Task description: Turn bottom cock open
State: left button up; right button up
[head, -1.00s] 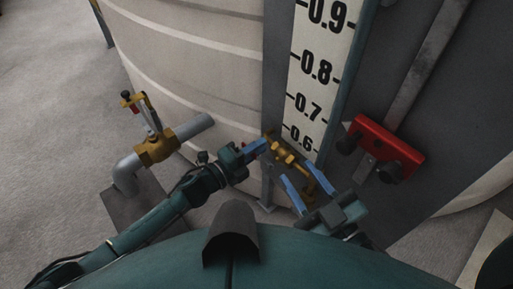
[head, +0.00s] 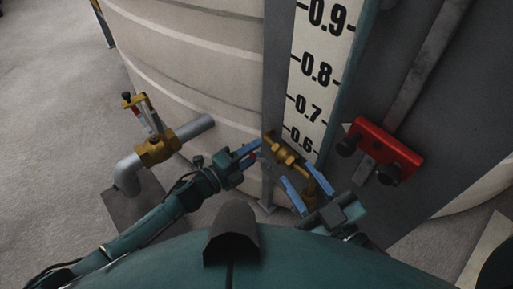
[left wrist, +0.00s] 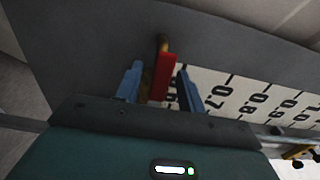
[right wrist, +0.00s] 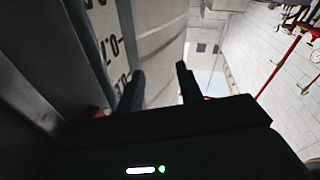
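The bottom cock (head: 283,150) is a brass fitting in front of the level scale's lower end, with a brass elbow on its right. Its red handle (left wrist: 163,76) lies between the fingers of my left gripper (left wrist: 160,84). The fingers look apart, with a gap on each side of the handle. In the head view, this gripper (head: 247,157) is just left of the cock. My right gripper (head: 304,192) is open below and right of the cock, near the elbow. In the right wrist view its fingers (right wrist: 160,82) are spread with nothing gripped.
The level scale (head: 319,70) rises behind the cock, beside the pale tank (head: 190,60). A red bracket with black knobs (head: 384,150) is on the right. A brass valve (head: 157,148) on a grey pipe stands at left. Grey floor is open at far left.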

pick_arm(q)
jog(key=p+v, duration=0.2)
jog(key=v, duration=0.9)
jog(key=shift+s+a, duration=0.15)
jog(key=shift+a, duration=0.05)
pick_arm(e)
jog(key=shift+w+d+f+m+g+h, duration=0.1)
jog(key=shift+d+m+g+h, duration=0.45)
jog(key=shift+g+h, duration=0.2)
pick_arm(q)
jog(key=shift+a, duration=0.1)
pick_arm(e)
jog(key=shift+a, duration=0.1)
